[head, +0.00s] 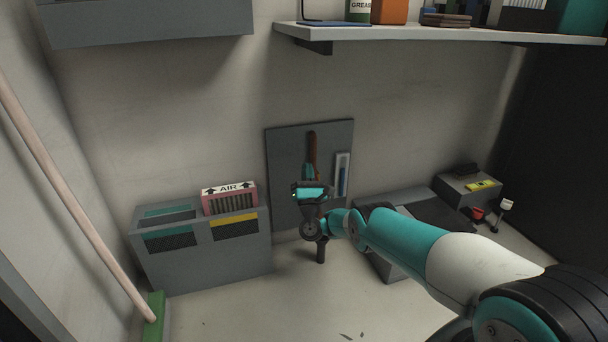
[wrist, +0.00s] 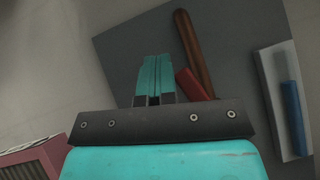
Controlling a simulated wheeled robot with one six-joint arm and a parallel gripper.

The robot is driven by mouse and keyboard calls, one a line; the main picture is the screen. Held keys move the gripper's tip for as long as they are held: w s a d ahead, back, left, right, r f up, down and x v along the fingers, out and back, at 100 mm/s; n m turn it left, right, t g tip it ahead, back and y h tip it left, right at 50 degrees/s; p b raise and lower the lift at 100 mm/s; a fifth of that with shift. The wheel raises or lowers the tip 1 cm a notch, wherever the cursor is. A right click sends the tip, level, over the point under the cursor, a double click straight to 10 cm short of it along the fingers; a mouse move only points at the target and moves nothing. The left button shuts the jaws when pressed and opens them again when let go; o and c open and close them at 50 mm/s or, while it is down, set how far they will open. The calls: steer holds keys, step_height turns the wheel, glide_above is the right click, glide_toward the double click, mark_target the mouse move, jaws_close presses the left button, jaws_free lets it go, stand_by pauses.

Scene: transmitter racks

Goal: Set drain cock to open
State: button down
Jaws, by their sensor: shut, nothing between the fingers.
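A dark grey panel (head: 285,160) stands against the back wall. A brown pipe (head: 312,143) runs down it, and shows larger in the wrist view (wrist: 193,50). A red handle (wrist: 190,84) sits tilted beside the pipe's lower part; I take it for the drain cock's lever. Its lower end is hidden behind my gripper's body. My gripper (head: 308,168) is in front of the panel, with its teal fingers (wrist: 155,62) shut and empty, just left of the red handle in the wrist view. I cannot tell whether they touch it.
A white gauge with a blue column (head: 342,175) is right of the pipe. A grey cabinet (head: 205,265) with a red-and-white AIR box (head: 229,197) stands left. A low grey unit (head: 398,270) stands right. A shelf (head: 440,35) hangs above. A broom (head: 85,200) leans at left.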

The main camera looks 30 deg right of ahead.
steer(key=shift+d+r+m+g+h, duration=0.1)
steer(key=shift+d+m+g+h, duration=0.2)
steer(key=shift+m+h, duration=0.35)
steer(key=shift+a, duration=0.1)
